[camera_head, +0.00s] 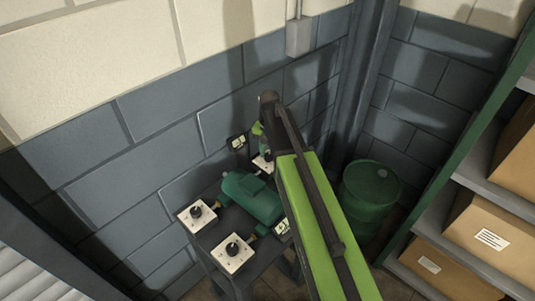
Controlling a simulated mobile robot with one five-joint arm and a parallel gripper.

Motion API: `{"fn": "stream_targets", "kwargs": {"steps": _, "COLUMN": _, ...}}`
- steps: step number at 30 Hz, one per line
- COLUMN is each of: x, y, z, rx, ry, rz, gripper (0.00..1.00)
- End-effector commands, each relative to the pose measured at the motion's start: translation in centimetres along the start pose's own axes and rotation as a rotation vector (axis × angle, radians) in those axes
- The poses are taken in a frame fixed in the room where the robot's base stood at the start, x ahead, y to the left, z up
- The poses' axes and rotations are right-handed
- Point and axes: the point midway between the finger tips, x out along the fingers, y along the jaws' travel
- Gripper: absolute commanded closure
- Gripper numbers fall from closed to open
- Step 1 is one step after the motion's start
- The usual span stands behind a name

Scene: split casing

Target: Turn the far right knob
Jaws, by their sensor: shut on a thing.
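A dark bench (222,232) stands against the wall with a green motor-like casing (251,197) on it. White plates with black knobs sit around the casing: a left knob (196,211) and a near knob (232,248). Another white plate (262,164) shows at the far right of the casing. My gripper (265,153) points down over that plate and is shut on its knob, the far right knob. The knob itself is hidden by my gripper. My green arm covers the right side of the bench.
A green drum (371,193) stands in the corner right of my arm. A shelf with cardboard boxes (492,239) is at the right. A small dark box with a label (237,143) is behind the casing, near the block wall.

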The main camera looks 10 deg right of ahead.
Motion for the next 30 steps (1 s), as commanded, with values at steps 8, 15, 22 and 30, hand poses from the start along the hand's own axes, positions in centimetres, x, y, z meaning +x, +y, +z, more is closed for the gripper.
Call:
{"fn": "stream_targets", "kwargs": {"steps": 8, "x": 0.02, "y": -0.09, "z": -0.27, "rx": -0.025, "ry": 0.008, "rz": -0.003, "gripper": 1.00}}
{"fn": "stream_targets", "kwargs": {"steps": 15, "x": 0.01, "y": -0.13, "z": -0.23, "rx": -0.024, "ry": 0.007, "rz": -0.003, "gripper": 1.00}}
{"fn": "stream_targets", "kwargs": {"steps": 22, "x": 0.01, "y": -0.13, "z": -0.12, "rx": -0.023, "ry": 0.004, "rz": -0.003, "gripper": 0.44}}
{"fn": "stream_targets", "kwargs": {"steps": 30, "x": -0.07, "y": -0.12, "z": -0.02, "rx": -0.022, "ry": 0.002, "rz": -0.002, "gripper": 0.44}}
